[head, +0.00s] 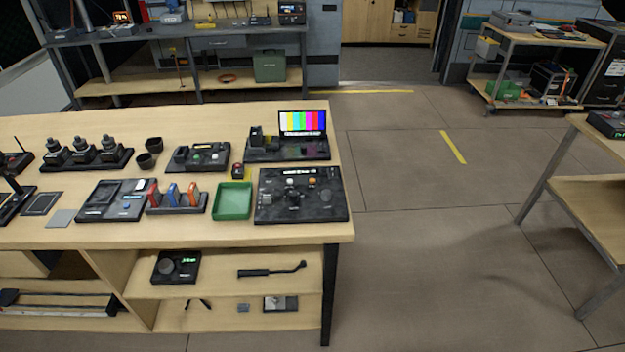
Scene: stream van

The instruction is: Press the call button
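A small dark box with a red top (237,170) and a bit of yellow by it stands on the wooden table (60,237), just behind a green tray (232,203). It looks like a push button, but I cannot read a label on it. Other buttons show on a dark control panel (300,196) to its right and on a smaller dark panel (199,157) to its left, with green and red spots. I cannot tell for certain which one is the call button. My gripper is not in view.
A device with a colour-bar screen (302,122) stands behind the control panel. Left of the tray are a rack with orange and blue items (178,199) and a flat dark device (112,202). Open floor (420,230) lies right of the table, before another table (590,200).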

